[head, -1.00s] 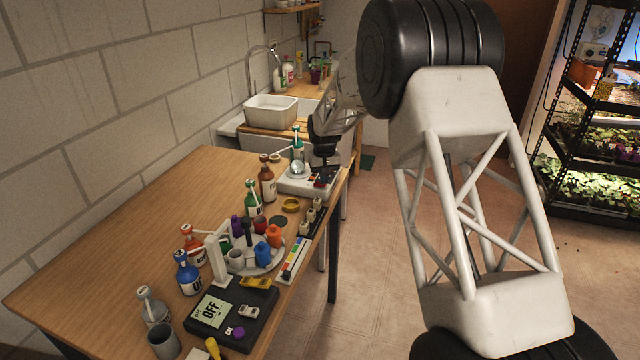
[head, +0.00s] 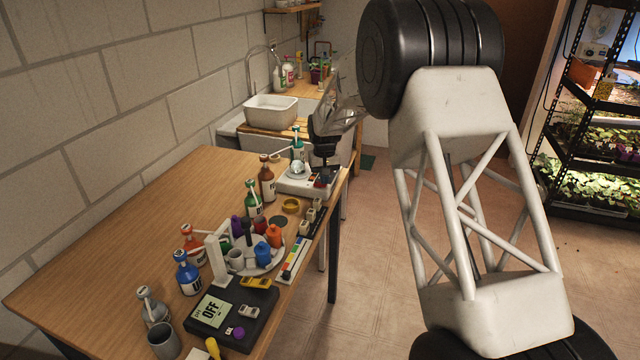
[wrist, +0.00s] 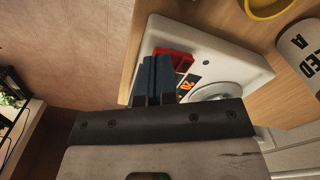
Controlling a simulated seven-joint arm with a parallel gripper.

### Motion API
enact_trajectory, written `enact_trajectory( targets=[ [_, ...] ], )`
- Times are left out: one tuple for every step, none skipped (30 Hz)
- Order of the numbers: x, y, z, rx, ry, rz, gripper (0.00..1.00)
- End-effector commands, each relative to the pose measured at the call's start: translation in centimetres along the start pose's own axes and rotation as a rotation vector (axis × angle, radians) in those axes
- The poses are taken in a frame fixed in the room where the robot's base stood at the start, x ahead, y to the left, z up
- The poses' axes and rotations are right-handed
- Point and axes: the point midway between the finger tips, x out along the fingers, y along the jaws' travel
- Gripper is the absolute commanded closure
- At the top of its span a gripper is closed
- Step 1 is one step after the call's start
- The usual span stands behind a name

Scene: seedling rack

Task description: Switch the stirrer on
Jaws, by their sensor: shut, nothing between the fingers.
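The stirrer appears to be the white box (head: 293,181) at the far end of the wooden table, with a round silver top. It also shows in the wrist view (wrist: 157,34), with a red switch (wrist: 181,60) and a small panel with orange marks (wrist: 188,84). My gripper (head: 321,177) is over the right side of this box. In the wrist view its dark blue fingers (wrist: 156,76) are together, empty, and right beside the red switch, overlapping its left part. I cannot tell whether they touch it. Whether the switch is on is not clear.
Bottles and a round tray of small coloured pots stand nearer on the table (head: 130,215). A black device (head: 215,330) reading OFF sits at the front. A yellow ring (head: 291,205) lies close to the white box. A sink (head: 270,111) is behind; open floor lies right.

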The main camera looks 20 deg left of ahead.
Motion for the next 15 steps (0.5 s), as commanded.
enact_trajectory(
  targets=[
    [0.07, 0.0, 0.0, 0.0, 0.0, 0.0, 1.0],
    [0.1, -0.01, 0.0, 0.0, 0.0, 0.0, 1.0],
    [0.14, -0.01, 0.0, 0.0, 0.0, 0.0, 1.0],
    [0.16, -0.01, 0.0, 0.0, 0.0, 0.0, 1.0],
    [0.19, -0.01, 0.0, 0.0, 0.0, 0.0, 1.0],
    [0.24, -0.01, 0.0, 0.0, 0.0, 0.0, 1.0],
    [0.27, -0.01, -0.01, 0.0, 0.0, 0.0, 1.0],
    [0.3, -0.01, -0.01, 0.0, 0.0, 0.0, 1.0],
    [0.34, -0.01, -0.01, 0.0, 0.0, 0.0, 1.0],
    [0.37, -0.01, -0.01, 0.0, 0.0, 0.0, 1.0],
    [0.41, -0.01, -0.01, 0.0, 0.0, 0.0, 1.0],
    [0.4, -0.01, -0.01, 0.0, 0.0, 0.0, 1.0],
    [0.39, -0.01, -0.01, 0.0, 0.0, 0.0, 1.0],
    [0.37, -0.01, -0.01, 0.0, 0.0, 0.0, 1.0],
    [0.33, -0.01, -0.01, 0.0, 0.0, 0.0, 1.0]
  ],
)
